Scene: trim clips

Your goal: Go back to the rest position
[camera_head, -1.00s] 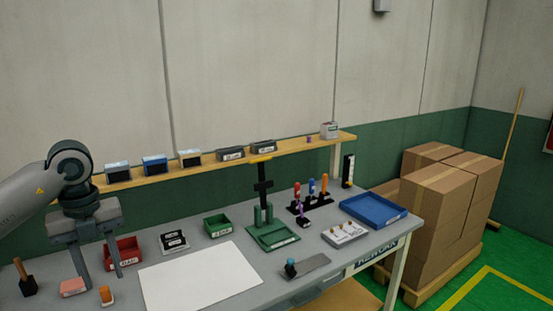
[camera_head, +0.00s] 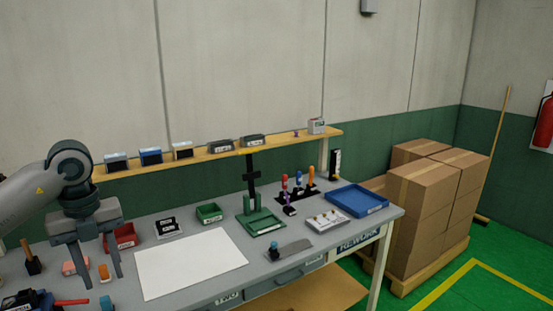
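My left gripper (camera_head: 98,272) comes in from the left, fingers pointing down and spread apart. My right gripper is not in this view.
A white sheet (camera_head: 190,266) covers the bench's middle front. Green bin (camera_head: 209,213), green fixture (camera_head: 262,222), screwdriver stand (camera_head: 297,196) and blue tray (camera_head: 357,201) stand behind and right. A shelf (camera_head: 220,151) runs behind. Stacked boxes (camera_head: 425,215) stand at right.

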